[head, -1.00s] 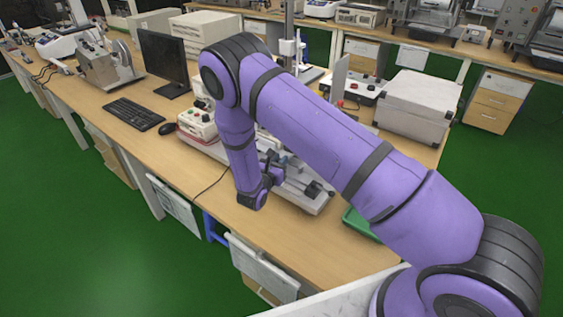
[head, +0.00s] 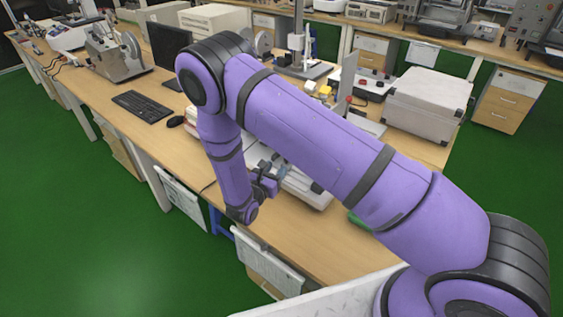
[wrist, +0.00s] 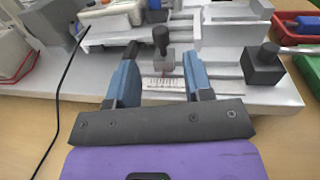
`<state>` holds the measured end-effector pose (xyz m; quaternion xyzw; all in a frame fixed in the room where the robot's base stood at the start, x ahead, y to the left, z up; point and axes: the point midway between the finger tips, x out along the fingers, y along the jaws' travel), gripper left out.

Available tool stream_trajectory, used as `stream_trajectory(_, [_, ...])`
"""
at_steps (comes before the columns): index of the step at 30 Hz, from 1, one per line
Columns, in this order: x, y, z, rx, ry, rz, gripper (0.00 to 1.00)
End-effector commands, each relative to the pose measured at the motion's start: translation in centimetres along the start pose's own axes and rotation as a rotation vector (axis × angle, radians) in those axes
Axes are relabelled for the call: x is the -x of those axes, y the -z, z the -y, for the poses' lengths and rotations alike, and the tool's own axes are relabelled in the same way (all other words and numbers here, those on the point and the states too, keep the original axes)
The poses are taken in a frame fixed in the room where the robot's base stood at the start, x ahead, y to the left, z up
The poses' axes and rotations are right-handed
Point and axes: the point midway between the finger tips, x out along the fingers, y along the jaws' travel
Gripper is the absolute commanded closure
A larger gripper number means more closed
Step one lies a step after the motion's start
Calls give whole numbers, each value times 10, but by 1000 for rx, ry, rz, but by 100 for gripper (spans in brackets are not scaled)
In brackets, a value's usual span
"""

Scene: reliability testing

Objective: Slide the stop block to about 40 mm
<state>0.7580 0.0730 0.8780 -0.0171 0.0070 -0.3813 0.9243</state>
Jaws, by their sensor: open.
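The stop block (wrist: 164,61) is a small grey block with a black knob on top and a red mark at its front. It stands on the pale fixture (wrist: 225,93), just behind a white printed scale (wrist: 163,83). The scale's numbers are too small to read. My gripper (wrist: 160,66) is open, with its two blue fingers apart on the left and right of the block and scale. I see no clear contact with the block. In the head view my gripper (head: 269,181) is low over the fixture's near side, and my arm hides most of the fixture.
A black clamp block (wrist: 264,64) with a rod is on the fixture at right. A red bin (wrist: 300,24) and green tray (wrist: 309,62) lie beyond it. A dark cable (wrist: 66,75) runs at left. Bare bench (head: 300,240) is in front.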

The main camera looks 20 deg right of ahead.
Motion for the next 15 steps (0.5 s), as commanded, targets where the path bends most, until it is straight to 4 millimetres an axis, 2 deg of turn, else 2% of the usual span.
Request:
stream_trajectory(1, [8, 0, -1, 0, -3, 0, 53])
stream_trajectory(6, [23, 0, 0, 0, -1, -1, 53])
stream_trajectory(15, [26, 0, 0, 0, 1, 0, 53])
